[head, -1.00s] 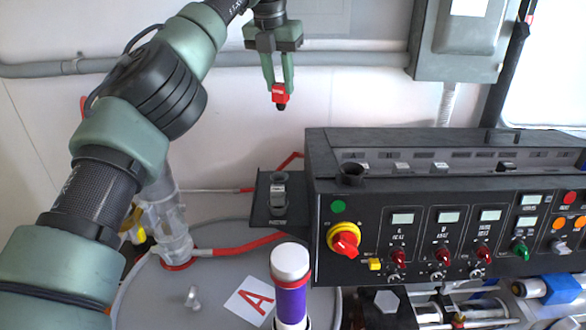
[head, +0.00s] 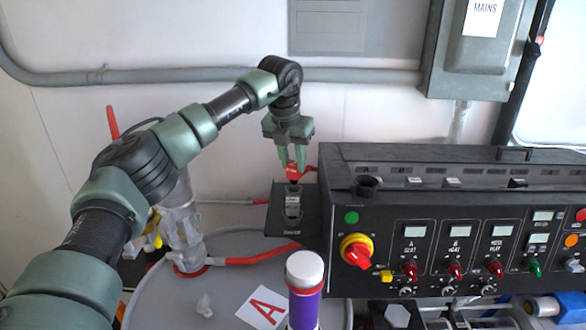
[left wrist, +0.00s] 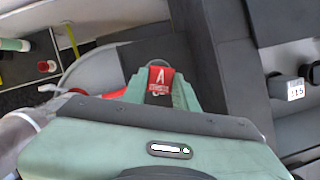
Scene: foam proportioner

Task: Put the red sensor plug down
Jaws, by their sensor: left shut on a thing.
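My left gripper (head: 291,166) points down in the head view and is shut on the red sensor plug (head: 292,173). The plug hangs just above the far end of a small black side shelf (head: 284,222) at the left of the control panel. A grey-and-black labelled holder (head: 293,206) stands on that shelf, slightly nearer the camera than the plug. I cannot tell whether the plug's dark lower tip touches anything. The left wrist view shows the plug's red labelled face (left wrist: 160,80) between the green fingers. My right gripper is not in view.
The black control panel (head: 430,205) with a red-and-yellow knob (head: 356,251) stands close on the right. A purple bottle with a white cap (head: 305,267) stands in front. A clear vertical tube (head: 182,228) stands left.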

